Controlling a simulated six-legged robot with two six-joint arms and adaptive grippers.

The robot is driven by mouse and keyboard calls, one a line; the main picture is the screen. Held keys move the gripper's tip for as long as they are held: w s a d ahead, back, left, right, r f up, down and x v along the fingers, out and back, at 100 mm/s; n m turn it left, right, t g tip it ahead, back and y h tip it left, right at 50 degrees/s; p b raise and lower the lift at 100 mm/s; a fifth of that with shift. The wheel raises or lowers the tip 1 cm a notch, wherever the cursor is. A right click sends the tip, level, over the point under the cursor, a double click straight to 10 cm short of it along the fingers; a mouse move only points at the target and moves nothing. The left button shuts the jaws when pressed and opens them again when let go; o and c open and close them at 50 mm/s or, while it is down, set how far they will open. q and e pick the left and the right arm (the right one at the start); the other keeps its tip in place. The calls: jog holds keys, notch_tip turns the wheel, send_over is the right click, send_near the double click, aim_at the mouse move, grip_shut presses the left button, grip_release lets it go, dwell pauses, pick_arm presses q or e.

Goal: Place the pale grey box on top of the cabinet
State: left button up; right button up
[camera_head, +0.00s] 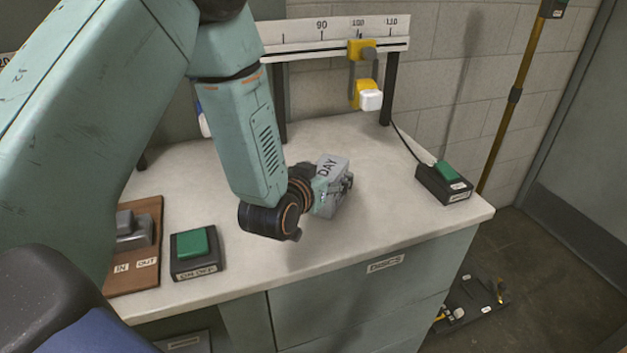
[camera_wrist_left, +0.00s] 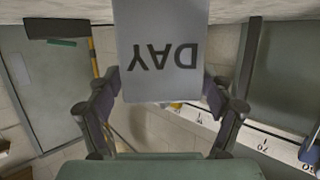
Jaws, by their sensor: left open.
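The pale grey box (camera_head: 328,165), marked "DAY", appears to stand on the light top of the cabinet (camera_head: 415,220), near its middle; its lower edge is partly hidden. My left gripper (camera_head: 341,190) is at the box, low over the cabinet top. In the left wrist view the box (camera_wrist_left: 160,58) lies between the two open fingers (camera_wrist_left: 163,88), one finger along each side, and its lettering is upside down. I cannot tell whether the fingers touch it. My right gripper is not in view.
A green-button box (camera_head: 194,253) and a brown board with grey blocks (camera_head: 145,265) are at the left. Another green-button box (camera_head: 444,183) sits at the right corner. A ruled rail (camera_head: 330,38) with a yellow slider (camera_head: 362,50) stands behind. The front-right top is clear.

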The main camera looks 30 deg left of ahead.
pick_arm(q)
jog(key=p+v, duration=0.1)
jog(key=v, duration=0.9)
jog(key=shift+s, duration=0.25)
jog(key=shift+r+p, duration=0.1)
jog(key=shift+p, duration=0.2)
